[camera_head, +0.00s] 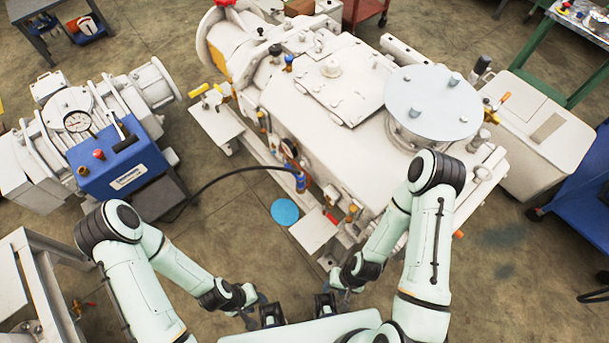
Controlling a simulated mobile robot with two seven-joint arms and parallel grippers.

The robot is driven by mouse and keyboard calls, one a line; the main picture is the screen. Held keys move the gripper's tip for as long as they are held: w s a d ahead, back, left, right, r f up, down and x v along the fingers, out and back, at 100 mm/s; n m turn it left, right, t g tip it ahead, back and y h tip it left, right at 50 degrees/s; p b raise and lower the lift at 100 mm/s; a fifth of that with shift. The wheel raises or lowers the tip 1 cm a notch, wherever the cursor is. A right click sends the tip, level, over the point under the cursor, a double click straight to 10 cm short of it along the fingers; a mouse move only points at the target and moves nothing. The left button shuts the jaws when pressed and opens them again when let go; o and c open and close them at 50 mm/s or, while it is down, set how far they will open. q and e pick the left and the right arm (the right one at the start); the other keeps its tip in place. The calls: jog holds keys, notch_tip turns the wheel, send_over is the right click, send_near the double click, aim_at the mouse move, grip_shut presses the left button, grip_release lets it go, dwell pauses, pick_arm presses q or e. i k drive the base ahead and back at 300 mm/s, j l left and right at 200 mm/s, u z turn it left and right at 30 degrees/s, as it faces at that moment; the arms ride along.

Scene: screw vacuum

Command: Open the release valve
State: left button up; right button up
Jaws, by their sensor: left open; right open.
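A large white vacuum pump machine (300,95) fills the middle. Several small valves sit on it: a yellow-handled one (199,90) at its left end, an orange-handled one (504,98) at its right and a red-handled one (331,218) low on its near side. I cannot tell which is the release valve. My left gripper (250,318) is low in front of my body, apart from the machine; it is small and partly hidden. My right gripper (345,298) is close to the machine's near lower edge, apart from the valves. Both are open and seem empty.
A smaller pump (100,125) with a blue box (122,165) and gauge stands left. A black hose (225,175) runs to the large machine. A blue disc (285,212) lies near its base. A white frame (20,275) is at lower left, a blue cart (585,200) at right.

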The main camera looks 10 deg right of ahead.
aim_at(98, 154)
jog(key=u, duration=1.3)
jog(key=i+j+u, duration=0.2)
jog(key=i, duration=0.25)
